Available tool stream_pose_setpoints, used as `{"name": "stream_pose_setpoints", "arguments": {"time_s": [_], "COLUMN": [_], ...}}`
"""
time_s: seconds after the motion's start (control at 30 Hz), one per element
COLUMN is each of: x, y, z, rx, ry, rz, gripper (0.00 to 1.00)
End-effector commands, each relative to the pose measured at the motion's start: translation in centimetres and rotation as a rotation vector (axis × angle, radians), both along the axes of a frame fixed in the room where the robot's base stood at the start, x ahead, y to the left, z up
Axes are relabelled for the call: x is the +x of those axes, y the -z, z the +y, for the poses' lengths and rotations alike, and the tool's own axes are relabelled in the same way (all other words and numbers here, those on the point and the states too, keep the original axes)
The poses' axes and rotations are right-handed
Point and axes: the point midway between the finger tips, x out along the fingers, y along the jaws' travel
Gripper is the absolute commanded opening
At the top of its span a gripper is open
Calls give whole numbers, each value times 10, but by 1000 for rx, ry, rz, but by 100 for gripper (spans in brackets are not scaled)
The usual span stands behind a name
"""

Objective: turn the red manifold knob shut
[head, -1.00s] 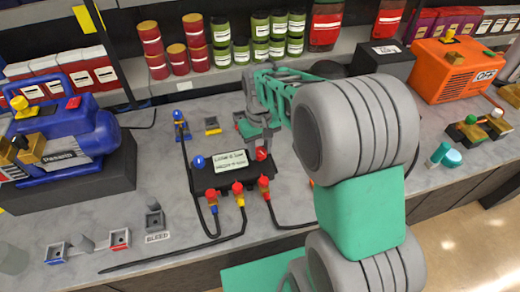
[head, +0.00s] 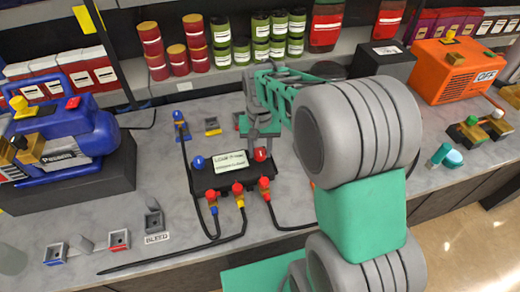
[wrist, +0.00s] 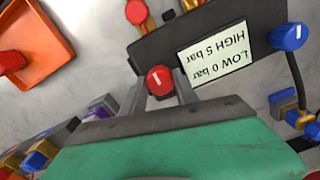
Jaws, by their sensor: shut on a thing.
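The red manifold knob (head: 261,155) is a round cap with a white mark at the right end of the dark manifold block (head: 207,184). In the wrist view the knob (wrist: 159,78) sits between the two grey fingers of my gripper (wrist: 163,90). My gripper (head: 262,146) comes down on the knob from behind and is shut on it. The fingers hide parts of the knob's sides. The white mark points roughly along the fingers in the wrist view.
A blue knob (head: 198,163) stands at the manifold's other end, past a white label (head: 229,163). Several hoses leave red-capped fittings (head: 238,190) in front. A blue pump (head: 62,135) stands left and an orange unit (head: 455,72) right.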

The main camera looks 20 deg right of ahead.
Motion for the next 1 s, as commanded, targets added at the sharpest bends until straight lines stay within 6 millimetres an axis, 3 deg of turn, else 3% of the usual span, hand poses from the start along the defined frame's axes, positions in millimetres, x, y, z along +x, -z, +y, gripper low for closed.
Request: {"name": "stream_pose_setpoints", "arguments": {"time_s": [0.2,0.23,0.47,0.77,1.0], "x": [1,2,1,1,2], "y": [-2,-2,-1,-3,-46], "z": [-1,-1,0,0,-1], "rx": [-1,-1,-1,-1,-1], "ry": [3,3,1,0,1], "rz": [-5,-5,-3,-3,-7], "gripper": [0,38,57,57,57]}}
